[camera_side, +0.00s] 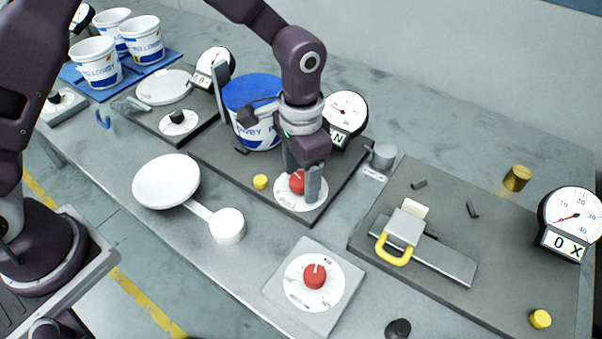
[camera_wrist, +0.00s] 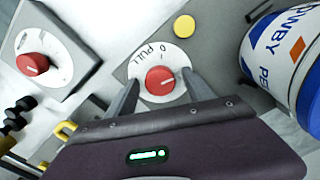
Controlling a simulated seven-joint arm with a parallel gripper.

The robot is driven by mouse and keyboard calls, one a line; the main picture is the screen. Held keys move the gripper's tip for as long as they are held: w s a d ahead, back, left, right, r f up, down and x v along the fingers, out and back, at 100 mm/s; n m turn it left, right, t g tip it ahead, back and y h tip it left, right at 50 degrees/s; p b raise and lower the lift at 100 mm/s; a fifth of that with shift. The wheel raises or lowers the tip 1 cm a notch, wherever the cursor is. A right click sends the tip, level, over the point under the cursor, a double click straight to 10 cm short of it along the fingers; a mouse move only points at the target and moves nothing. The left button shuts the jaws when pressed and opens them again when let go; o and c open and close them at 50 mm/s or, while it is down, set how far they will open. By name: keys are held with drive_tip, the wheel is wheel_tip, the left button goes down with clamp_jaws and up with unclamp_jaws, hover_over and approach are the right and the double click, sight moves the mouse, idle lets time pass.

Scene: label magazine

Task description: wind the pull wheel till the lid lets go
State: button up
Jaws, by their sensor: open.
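The pull wheel is a red knob (camera_wrist: 160,80) on a white round dial marked PULL and 0 (camera_wrist: 142,63). In the side view the red knob (camera_side: 297,182) shows between my fingers, on the dark plate in front of the tub. My gripper (camera_side: 304,190) points down over it, open. In the wrist view the fingers of my gripper (camera_wrist: 160,92) stand on either side of the knob with gaps. The tub (camera_wrist: 285,62) is white and blue with print; its blue lid (camera_side: 252,92) is on top, partly behind my wrist.
A gauge (camera_side: 345,108) stands right of the tub. A second red knob (camera_side: 315,275) sits on a separate grey plate in front. A yellow button (camera_side: 260,181) is left of the dial. A yellow-handled slide (camera_side: 394,250) and another gauge (camera_side: 572,215) are at right.

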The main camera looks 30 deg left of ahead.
sight(300, 178)
wheel_tip(300, 178, up, 7)
drive_tip(key=shift+f, duration=0.15)
drive_tip(key=shift+a+r, duration=0.1)
drive_tip(key=shift+r, duration=0.25)
drive_tip(key=s+a+r+n+t, duration=0.3)
drive_tip(key=s+a+r, duration=0.75)
drive_tip(key=r, duration=0.25)
drive_tip(key=s+a+n+t, duration=0.2)
drive_tip(key=s+a, duration=0.3)
drive_tip(key=s, duration=0.6)
drive_tip(key=shift+s+a+f+t, duration=0.2)
drive_tip(key=shift+a+t, duration=0.1)
drive_tip(key=shift+a, duration=0.05)
